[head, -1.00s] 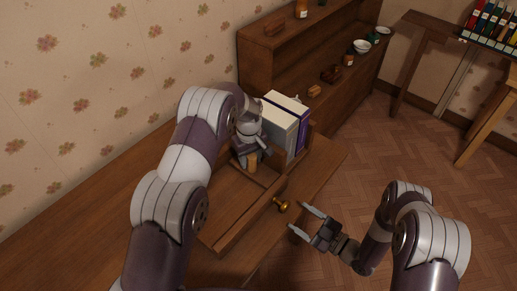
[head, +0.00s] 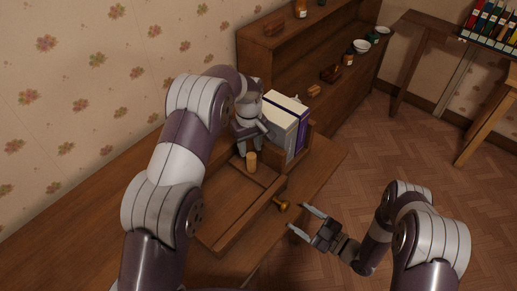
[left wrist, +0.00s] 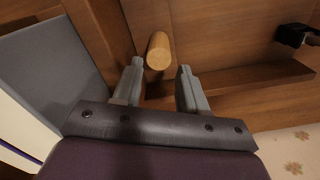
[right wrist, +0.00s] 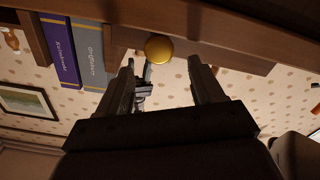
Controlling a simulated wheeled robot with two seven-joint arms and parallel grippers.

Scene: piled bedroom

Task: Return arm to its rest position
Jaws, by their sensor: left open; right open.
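My left gripper (head: 262,132) is open and empty, above and behind a small wooden cylinder (head: 251,161). The cylinder stands upright in a shallow wooden tray or drawer (head: 240,228). In the left wrist view the cylinder (left wrist: 158,50) lies just beyond my open left fingertips (left wrist: 160,68), with nothing between them. My right gripper (head: 297,218) is open and empty near the brass knob (head: 281,205) at the tray's front. In the right wrist view the knob (right wrist: 158,47) shows beyond the right fingertips (right wrist: 162,62), apparently not gripped.
A grey book (head: 278,132) and a purple book (head: 302,138) stand upright close to my left gripper. A wooden shelf unit (head: 262,52) with jars and bowls stands behind. Bare tabletop (head: 75,235) lies at the left, and open floor (head: 385,145) at the right.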

